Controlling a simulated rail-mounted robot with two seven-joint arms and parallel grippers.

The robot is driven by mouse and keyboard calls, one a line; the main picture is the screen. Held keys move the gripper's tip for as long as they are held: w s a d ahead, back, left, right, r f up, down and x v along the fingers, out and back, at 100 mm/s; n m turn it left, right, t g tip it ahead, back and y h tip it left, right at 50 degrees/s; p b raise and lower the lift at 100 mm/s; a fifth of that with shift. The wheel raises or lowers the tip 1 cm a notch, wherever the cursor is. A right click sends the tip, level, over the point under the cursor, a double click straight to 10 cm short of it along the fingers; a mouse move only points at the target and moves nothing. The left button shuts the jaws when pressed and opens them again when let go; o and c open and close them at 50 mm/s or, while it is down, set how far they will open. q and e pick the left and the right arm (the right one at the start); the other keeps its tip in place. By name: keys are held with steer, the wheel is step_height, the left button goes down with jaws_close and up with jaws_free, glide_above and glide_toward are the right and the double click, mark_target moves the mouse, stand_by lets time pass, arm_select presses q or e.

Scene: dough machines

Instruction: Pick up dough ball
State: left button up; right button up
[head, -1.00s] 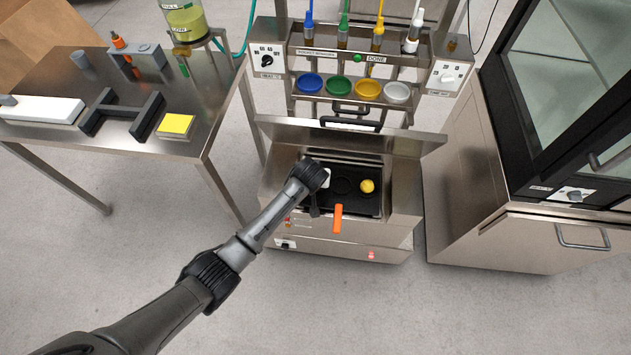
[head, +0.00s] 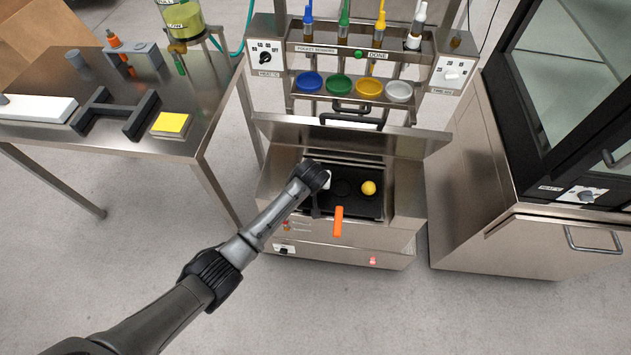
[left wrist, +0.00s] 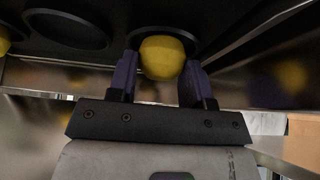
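A yellow dough ball (head: 369,187) sits at the right of the black plate (head: 345,207) in the steel press. A second yellow dough ball (left wrist: 162,58) lies in a round recess in the left wrist view; my arm hides it in the head view. My left gripper (left wrist: 160,75) has its two dark fingers spread, one on each side of this ball. The ball fills most of the gap; firm contact is not visible. My right gripper is not in view.
The press has a raised lid (head: 350,135) behind the plate and an orange handle (head: 338,221) in front. Colored bowls (head: 339,84) and bottles stand on a rack behind. A steel table (head: 120,95) is at left, a glass-door cabinet (head: 560,100) at right.

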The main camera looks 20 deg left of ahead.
arm_select(q)
steer(key=c, duration=0.4)
steer(key=shift+c, duration=0.2)
